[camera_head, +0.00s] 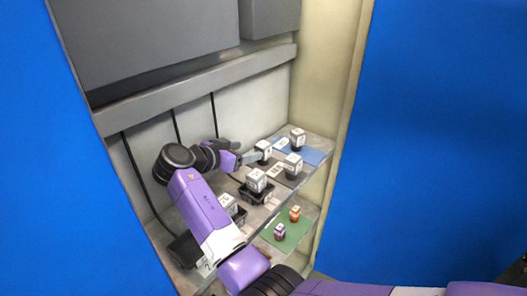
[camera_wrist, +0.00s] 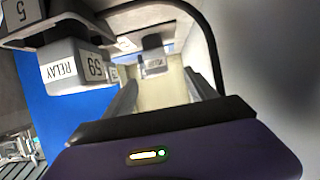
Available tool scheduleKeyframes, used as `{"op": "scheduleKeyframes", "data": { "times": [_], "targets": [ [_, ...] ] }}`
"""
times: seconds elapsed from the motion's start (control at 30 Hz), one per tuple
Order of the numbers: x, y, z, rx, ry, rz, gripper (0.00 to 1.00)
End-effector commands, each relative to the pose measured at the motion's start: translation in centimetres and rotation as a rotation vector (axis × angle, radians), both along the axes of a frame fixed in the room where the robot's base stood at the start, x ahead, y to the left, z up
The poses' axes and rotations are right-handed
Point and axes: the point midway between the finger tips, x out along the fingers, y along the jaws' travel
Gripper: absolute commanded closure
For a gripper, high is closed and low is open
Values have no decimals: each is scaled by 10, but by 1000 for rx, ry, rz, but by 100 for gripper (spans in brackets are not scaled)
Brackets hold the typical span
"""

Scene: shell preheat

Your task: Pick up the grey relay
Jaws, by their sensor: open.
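Several pale grey, box-shaped relays with dark bases stand on the upper shelf. In the head view one relay (camera_head: 263,149) is close by the fingertips of my gripper (camera_head: 252,157). Others are a front relay (camera_head: 292,165), a nearer relay (camera_head: 256,180) and a far relay (camera_head: 298,138) by the blue mat. In the wrist view, my gripper (camera_wrist: 162,82) is open, with nothing between its fingers. A small labelled relay (camera_wrist: 153,60) shows beyond the fingertips. A large relay (camera_wrist: 78,66) marked RELAY and 59 is left of the fingers. I cannot tell which is the one named.
The blue mat (camera_head: 316,157) lies at the shelf's far end. A lower shelf holds a green mat (camera_head: 270,237) with two small coloured pieces (camera_head: 295,213) (camera_head: 280,231). Black cables (camera_head: 175,125) hang behind my arm. Blue panels (camera_head: 440,130) flank the bay.

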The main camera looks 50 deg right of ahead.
Motion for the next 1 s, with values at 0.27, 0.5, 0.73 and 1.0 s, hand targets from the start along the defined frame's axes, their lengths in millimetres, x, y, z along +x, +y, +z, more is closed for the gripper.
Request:
{"op": "scheduleKeyframes", "data": {
  "times": [0.27,0.5,0.73,1.0],
  "targets": [
    [-5,-31,-6,2,3,-2,35],
    [-6,-58,-19,2,3,-1,35],
    [-6,-62,-22,1,1,0,35],
    [-6,-62,-22,1,1,0,76]
  ]
}}
